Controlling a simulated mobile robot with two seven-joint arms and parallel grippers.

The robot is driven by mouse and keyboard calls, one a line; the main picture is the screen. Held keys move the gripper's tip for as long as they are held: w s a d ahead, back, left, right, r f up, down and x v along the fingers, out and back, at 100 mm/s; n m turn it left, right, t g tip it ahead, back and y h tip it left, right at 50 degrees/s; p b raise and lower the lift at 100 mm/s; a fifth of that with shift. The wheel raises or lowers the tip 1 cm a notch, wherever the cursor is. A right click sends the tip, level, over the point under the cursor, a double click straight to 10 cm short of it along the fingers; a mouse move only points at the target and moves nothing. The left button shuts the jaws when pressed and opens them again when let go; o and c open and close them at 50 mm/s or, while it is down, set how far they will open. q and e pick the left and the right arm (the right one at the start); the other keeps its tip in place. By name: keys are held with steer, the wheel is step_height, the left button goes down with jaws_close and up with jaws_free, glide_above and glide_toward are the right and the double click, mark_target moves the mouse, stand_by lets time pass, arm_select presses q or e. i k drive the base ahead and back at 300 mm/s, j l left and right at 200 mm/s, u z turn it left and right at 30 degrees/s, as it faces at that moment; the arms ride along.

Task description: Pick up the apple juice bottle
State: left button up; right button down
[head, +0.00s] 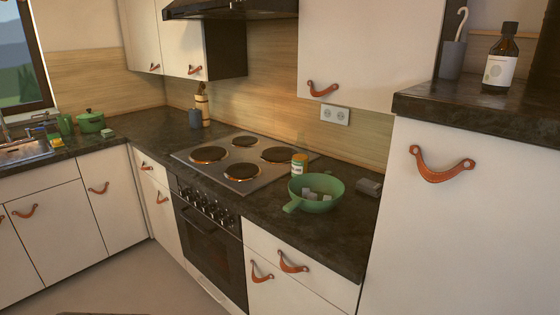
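Two bottle-like things are in the head view, and neither label can be read, so I cannot tell for sure which is the apple juice bottle. A small container (299,165) with a white label and an orange-yellow band stands on the dark counter, behind the green colander and beside the hob. A dark brown bottle (501,62) with a black cap and a white label stands upright on the raised dark counter at the upper right. Neither of my grippers is in view.
The green colander (324,204) holds several pale cubes. The hob (243,160) has glowing orange plate rims. A grey cup (452,62) with a white hooked item stands left of the brown bottle. A small grey box (368,187) lies right of the colander.

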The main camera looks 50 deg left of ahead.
mark_target(300, 150)
steer(key=u, duration=1.5)
steer(key=i+j, duration=0.1)
steer(key=j, duration=0.2)
steer(key=i+j, duration=0.1)
steer(key=j, duration=0.15)
steer(key=i+j, duration=0.1)
steer(key=j, duration=0.2)
steer(key=i+j+z, duration=0.15)
steer(key=j, duration=0.25)
steer(key=i+j+z, duration=0.1)
steer(key=j, duration=0.35)
